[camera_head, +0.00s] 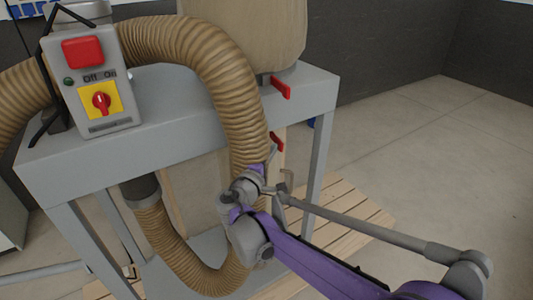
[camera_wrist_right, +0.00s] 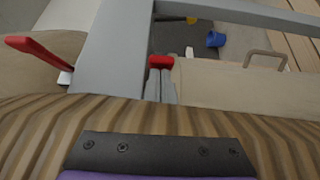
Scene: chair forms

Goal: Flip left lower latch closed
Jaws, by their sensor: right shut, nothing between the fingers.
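The lower red latch (camera_head: 277,142) sits below the grey frame top, just right of the hose. In the right wrist view its red end (camera_wrist_right: 160,62) shows right at my fingertips. Its upper red counterpart (camera_head: 281,87) sticks out above the frame top, and a long red lever (camera_wrist_right: 40,52) shows at the left of the wrist view. My right gripper (camera_head: 271,155) is partly behind the hose, close below the lower latch. Its two grey fingers (camera_wrist_right: 161,85) are together and empty. Whether they touch the latch I cannot tell. My left gripper is not in view.
A ribbed tan hose (camera_head: 245,110) arches over the grey frame (camera_head: 180,125) and crowds my right wrist; it fills much of the wrist view (camera_wrist_right: 230,120). A switch box (camera_head: 97,80) stands at left. A wooden pallet (camera_head: 350,218) lies below. Floor at right is open.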

